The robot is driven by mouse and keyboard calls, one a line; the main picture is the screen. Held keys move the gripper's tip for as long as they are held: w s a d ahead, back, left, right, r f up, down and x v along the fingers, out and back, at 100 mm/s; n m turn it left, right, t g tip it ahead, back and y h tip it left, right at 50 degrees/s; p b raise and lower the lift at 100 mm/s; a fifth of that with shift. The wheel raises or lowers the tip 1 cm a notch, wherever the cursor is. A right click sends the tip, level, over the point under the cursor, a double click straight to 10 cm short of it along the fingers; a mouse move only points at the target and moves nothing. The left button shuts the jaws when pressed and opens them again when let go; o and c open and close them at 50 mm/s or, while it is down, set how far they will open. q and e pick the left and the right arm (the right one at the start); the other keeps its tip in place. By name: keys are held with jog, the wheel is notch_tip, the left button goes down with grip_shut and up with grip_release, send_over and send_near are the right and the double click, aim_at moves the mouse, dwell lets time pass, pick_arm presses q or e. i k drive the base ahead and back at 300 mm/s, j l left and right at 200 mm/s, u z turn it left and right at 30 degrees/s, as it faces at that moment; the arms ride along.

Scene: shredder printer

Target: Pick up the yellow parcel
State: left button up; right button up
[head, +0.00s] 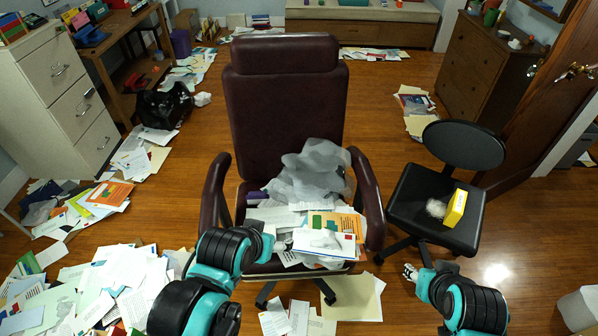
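A yellow parcel (456,208), box-shaped with a pale label on its side, stands on the seat of a small black swivel chair (408,196) at the right. My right gripper (408,271) is in front of and below that chair, to the left of the parcel and apart from it. It is small in the picture, and I cannot tell how far its fingers are apart. My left gripper (277,245) is over the front of the paper pile on the large maroon chair (283,100). Its fingers are too small to read, and I cannot tell whether they touch the papers.
A fluffy pale clump (436,208) lies beside the parcel. Papers and a grey translucent bag (310,171) fill the maroon chair's seat. Loose papers (95,290) cover the left floor. An open wooden door (545,95) stands right. The right foreground floor is mostly clear.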

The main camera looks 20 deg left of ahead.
aim_at(455, 208)
jog(key=z, duration=1.05)
jog(key=i+z, duration=0.4)
jog(key=i, duration=0.15)
jog(key=i+j+z, duration=0.2)
jog(key=i+z, duration=0.15)
jog(key=i, duration=0.2)
